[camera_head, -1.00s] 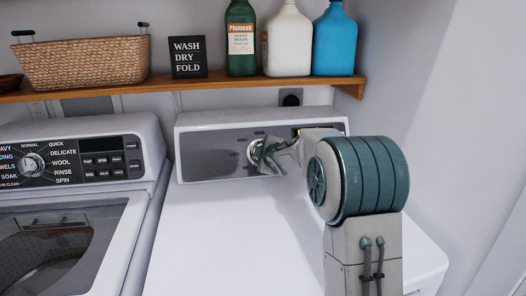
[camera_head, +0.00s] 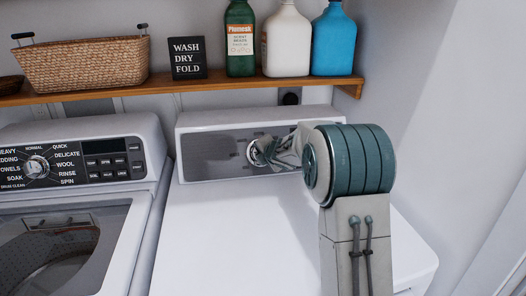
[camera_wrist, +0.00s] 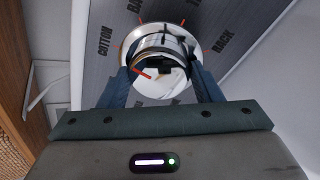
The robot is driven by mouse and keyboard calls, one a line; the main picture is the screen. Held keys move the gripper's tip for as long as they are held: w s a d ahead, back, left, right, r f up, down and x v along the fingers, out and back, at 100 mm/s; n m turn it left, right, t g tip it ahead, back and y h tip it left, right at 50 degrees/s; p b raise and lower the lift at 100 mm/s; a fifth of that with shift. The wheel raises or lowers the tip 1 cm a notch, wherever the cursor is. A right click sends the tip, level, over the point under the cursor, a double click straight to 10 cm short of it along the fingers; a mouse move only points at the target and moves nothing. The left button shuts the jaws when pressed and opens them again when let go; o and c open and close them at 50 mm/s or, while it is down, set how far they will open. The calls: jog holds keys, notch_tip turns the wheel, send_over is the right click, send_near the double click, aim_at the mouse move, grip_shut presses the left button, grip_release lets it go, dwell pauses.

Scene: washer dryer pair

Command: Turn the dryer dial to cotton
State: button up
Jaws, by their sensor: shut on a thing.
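The dryer dial (camera_head: 254,152) is a round silver knob on the dryer's grey control panel (camera_head: 207,157). My gripper (camera_head: 266,153) is at the dial from the right. In the wrist view the blue fingers of my gripper (camera_wrist: 161,74) sit on either side of the dial (camera_wrist: 158,45), shut on it. A red mark (camera_wrist: 142,75) shows on the lower left of the dial's face. The word COTTON (camera_wrist: 104,42) is printed left of the dial, and RACK (camera_wrist: 222,42) on the right. My arm hides the panel's right part in the head view.
A washer (camera_head: 75,167) with its own dial stands left of the dryer. Above, a wooden shelf (camera_head: 200,89) carries a basket (camera_head: 82,64), a sign (camera_head: 187,59) and bottles (camera_head: 287,40). The dryer top (camera_head: 220,230) is clear; a wall is close on the right.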

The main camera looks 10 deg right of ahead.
jog(key=shift+n, duration=0.5)
jog(key=o, duration=1)
jog(key=shift+c, duration=0.2)
jog(key=p+v, duration=0.1)
jog(key=v, duration=1.2)
jog(key=shift+s+r+p, duration=0.25)
jog(key=shift+s+p, duration=0.1)
jog(key=shift+p, duration=0.05)
